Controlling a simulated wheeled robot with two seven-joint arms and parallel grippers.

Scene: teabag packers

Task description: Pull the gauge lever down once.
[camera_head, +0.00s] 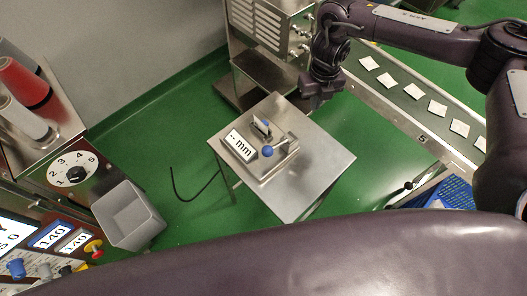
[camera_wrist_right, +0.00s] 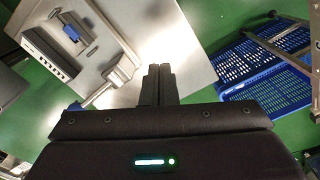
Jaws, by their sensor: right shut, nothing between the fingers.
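The gauge (camera_head: 272,167) sits on a small steel table, with a tilted display (camera_head: 240,146) reading "-- mm". Its lever ends in a blue ball knob (camera_head: 268,151) on the side facing me. A smaller blue part (camera_head: 264,122) is on top of the gauge. In the right wrist view the gauge (camera_wrist_right: 90,72) is at upper left, and its lever (camera_wrist_right: 103,91) slants down to the left, its blue knob (camera_wrist_right: 75,107) partly hidden by my gripper body. My right gripper (camera_head: 309,104) is beyond the gauge and to its right. Its fingers (camera_wrist_right: 158,70) are shut and empty, apart from the lever.
The steel table (camera_head: 312,180) has bare room right of the gauge. A conveyor with white teabags (camera_head: 414,91) runs at the right, near a blue crate (camera_head: 452,193). A grey bin (camera_head: 128,214) and a control panel (camera_head: 50,238) stand left. A steel machine (camera_head: 262,50) is behind.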

